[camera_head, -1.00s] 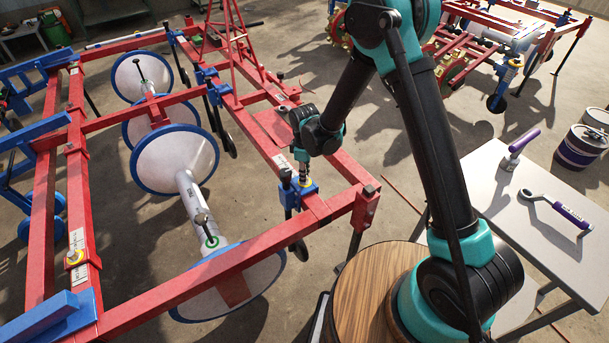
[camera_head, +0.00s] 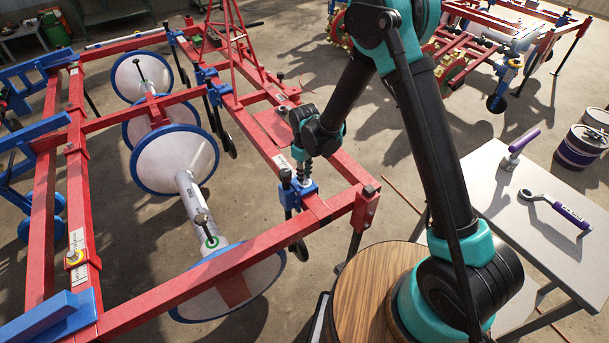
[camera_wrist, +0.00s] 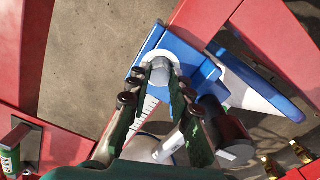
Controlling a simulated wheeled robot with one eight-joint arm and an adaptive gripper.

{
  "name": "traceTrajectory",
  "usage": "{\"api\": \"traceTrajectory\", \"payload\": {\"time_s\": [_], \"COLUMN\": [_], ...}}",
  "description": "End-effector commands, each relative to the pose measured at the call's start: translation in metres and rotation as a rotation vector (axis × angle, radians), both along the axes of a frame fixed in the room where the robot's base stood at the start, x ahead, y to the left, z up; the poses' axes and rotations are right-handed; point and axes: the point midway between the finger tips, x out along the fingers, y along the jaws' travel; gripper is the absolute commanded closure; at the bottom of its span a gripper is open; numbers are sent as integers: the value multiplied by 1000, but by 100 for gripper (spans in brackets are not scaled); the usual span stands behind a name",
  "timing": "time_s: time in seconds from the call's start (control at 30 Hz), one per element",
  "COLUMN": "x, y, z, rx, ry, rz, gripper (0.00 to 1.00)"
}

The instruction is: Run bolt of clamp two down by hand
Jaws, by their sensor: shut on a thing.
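My gripper (camera_head: 303,170) is at the blue clamp (camera_head: 298,192) on the red beam nearest my arm. In the wrist view, the dark fingers of my gripper (camera_wrist: 158,88) are shut on the grey bolt (camera_wrist: 160,68), one on each side of its head. The bolt stands in the blue clamp (camera_wrist: 196,66), with a pale ring around its head. In the head view the fingers and wrist hide most of the bolt. How deep it sits I cannot tell.
A grey table (camera_head: 490,205) at the right holds a purple-handled ratchet wrench (camera_head: 560,212) and another purple-handled tool (camera_head: 525,140). Red frame beams (camera_head: 345,165) run beside and below my gripper. A dark upright post (camera_head: 286,177) rises close to the clamp.

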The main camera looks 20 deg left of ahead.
Motion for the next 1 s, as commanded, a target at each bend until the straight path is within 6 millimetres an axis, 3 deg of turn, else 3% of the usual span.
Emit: {"api": "traceTrajectory", "payload": {"time_s": [0.17, 0.2, 0.37, 0.77, 1.0], "x": [0, 0, 0, 0, 0], "y": [0, 0, 0, 0, 0], "z": [0, 0, 0, 6, 42], "rx": [1, 1, 1, 0, 0], "ry": [0, 0, 0, 0, 0], "rz": [1, 1, 1, 2, 2], "gripper": [100, 78, 59, 59, 59]}}
